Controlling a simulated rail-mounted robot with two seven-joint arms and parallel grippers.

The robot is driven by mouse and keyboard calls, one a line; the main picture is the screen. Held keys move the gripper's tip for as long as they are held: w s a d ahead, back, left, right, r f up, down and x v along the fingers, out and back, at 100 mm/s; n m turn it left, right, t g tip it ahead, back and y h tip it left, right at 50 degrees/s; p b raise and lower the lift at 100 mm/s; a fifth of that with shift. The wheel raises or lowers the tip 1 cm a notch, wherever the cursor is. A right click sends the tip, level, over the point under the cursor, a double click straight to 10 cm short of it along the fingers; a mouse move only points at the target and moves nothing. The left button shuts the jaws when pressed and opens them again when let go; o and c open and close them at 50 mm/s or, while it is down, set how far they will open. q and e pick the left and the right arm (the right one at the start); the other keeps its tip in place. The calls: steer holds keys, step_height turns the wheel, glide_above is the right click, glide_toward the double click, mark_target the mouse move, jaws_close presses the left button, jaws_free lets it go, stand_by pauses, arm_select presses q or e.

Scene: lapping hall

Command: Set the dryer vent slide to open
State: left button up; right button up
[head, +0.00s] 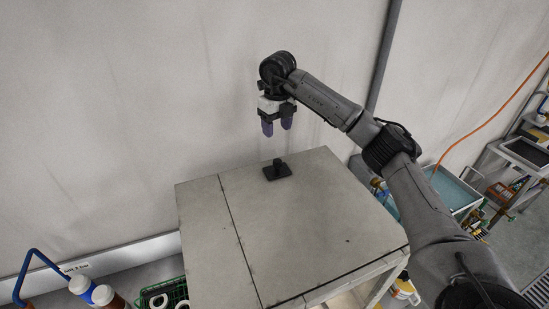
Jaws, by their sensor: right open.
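The dryer vent slide (277,171) shows as a small dark block with a raised knob on top of a grey box-shaped cabinet (310,225), near its back edge. Its markings are too small to read, so I cannot tell its setting. My right gripper (277,127) points down above and slightly behind the slide, apart from it. Its two purple-tipped fingers are open with nothing between them. My left gripper is not in the head view.
A plain wall (130,100) stands behind the cabinet. A green crate (165,294) with white rings and several bottles are at lower left. A teal tray (452,188) on a cart and a shelf stand at right. The cabinet top around the slide is clear.

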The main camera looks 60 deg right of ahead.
mark_target(278, 160)
step_height(278, 160, down, 12)
steer(key=shift+s+f+p, duration=0.15)
steer(key=shift+f+p, duration=0.05)
steer(key=shift+p, duration=0.3)
steer(key=shift+f, duration=0.65)
steer(key=shift+c, duration=0.3)
jaws_close()
steer(key=shift+d, duration=0.15)
